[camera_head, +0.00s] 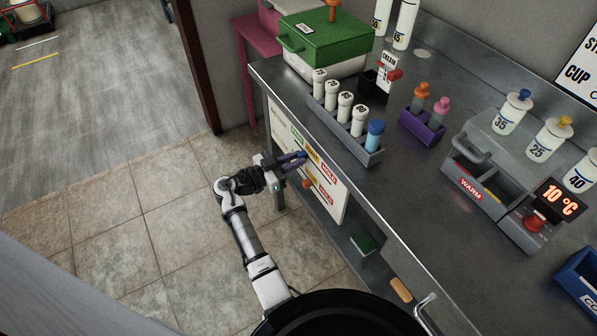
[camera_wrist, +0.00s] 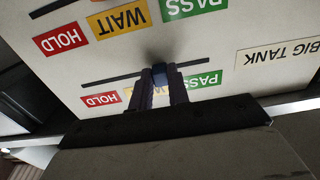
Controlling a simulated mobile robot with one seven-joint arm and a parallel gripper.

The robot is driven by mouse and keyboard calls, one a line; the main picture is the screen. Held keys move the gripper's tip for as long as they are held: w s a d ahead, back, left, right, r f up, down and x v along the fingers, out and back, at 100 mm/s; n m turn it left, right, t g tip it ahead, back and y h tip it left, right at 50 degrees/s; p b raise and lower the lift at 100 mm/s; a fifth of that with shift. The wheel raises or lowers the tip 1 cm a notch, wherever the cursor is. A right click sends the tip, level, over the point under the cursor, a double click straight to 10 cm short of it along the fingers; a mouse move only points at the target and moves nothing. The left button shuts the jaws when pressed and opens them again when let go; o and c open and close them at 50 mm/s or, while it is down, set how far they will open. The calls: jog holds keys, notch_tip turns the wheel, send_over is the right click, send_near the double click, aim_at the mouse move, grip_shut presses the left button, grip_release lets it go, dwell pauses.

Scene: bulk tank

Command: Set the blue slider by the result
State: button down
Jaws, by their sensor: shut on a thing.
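The upright white panel (camera_head: 335,205) on the bench front carries rows of green PASS, yellow WAIT and red HOLD labels. My gripper (camera_head: 298,158) is at this panel, its fingers pointing at it. In the wrist view, the two dark fingers (camera_wrist: 160,88) are shut on the blue slider (camera_wrist: 160,73). The slider sits in a dark slot, roughly between the WAIT label (camera_wrist: 130,94) and the PASS label (camera_wrist: 203,80). The fingers partly cover these two labels. A red display (camera_head: 560,201) reads 10 °C.
The metal bench top holds a grey rack (camera_head: 372,158) of bottles, a purple holder (camera_head: 422,128), a grey WARM unit (camera_head: 478,178) with a red knob (camera_head: 533,221), and a green-lidded box (camera_head: 325,38). Open tiled floor lies left of my arm.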

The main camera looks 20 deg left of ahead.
aim_at(296, 143)
jog(key=w+a+b, duration=0.1)
jog(key=b, duration=0.1)
jog(key=w+a+b, duration=0.1)
jog(key=a+b, duration=0.1)
jog(key=shift+w+a+f+b, duration=0.15)
jog(key=shift+w+f+b, duration=0.05)
jog(key=shift+f+b, duration=0.15)
jog(key=shift+w+a+r+b, duration=0.15)
jog(key=shift+w+a+b, duration=0.25)
jog(key=shift+b, duration=0.15)
jog(key=shift+a+r, duration=0.1)
jog(key=shift+r, duration=0.15)
jog(key=c, duration=1.3)
grip_release()
jog(key=shift+a, duration=0.1)
jog(key=b+v, duration=0.3)
jog(key=v, duration=1)
jog(key=shift+s+a, duration=0.2)
jog(key=shift+s, duration=0.1)
